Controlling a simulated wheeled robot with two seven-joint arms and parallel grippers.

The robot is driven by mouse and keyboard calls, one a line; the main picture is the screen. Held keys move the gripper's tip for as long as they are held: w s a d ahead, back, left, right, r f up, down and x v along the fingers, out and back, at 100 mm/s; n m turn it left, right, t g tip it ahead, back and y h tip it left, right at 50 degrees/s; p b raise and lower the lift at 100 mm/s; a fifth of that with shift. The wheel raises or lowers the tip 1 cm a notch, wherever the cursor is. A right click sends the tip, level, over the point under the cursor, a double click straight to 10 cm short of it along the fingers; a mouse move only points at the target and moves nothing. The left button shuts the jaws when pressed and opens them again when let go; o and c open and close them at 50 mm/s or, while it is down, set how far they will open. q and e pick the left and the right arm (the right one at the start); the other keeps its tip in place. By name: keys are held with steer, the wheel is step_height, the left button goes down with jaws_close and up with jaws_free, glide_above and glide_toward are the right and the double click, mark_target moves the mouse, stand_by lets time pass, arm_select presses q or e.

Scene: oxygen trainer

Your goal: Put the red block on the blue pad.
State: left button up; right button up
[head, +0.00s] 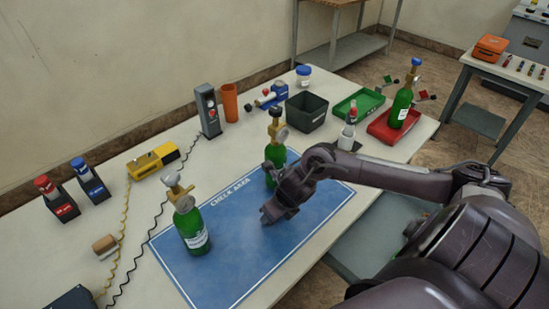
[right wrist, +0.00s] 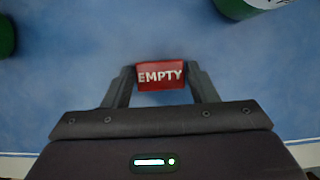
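The red block (right wrist: 161,76) is marked "EMPTY" and sits between the two fingers of my right gripper (right wrist: 161,70) in the right wrist view. The fingers touch its two sides, so the gripper is shut on it. In the head view my right gripper (head: 268,216) is low over the middle of the blue pad (head: 235,240), which is marked "CHECK AREA". The block is hidden there behind the gripper. I cannot tell whether the block touches the pad. My left gripper is not in view.
One green bottle (head: 191,226) stands on the pad's left part; another (head: 275,158) stands behind my right gripper, close to it. Black bin (head: 306,112), green tray (head: 358,103) and red tray (head: 380,130) are at the back right. The pad's front is clear.

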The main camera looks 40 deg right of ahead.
steer(key=o, duration=0.3)
steer(key=shift+r, duration=0.1)
steer(key=v, duration=1.2)
stand_by(0.5)
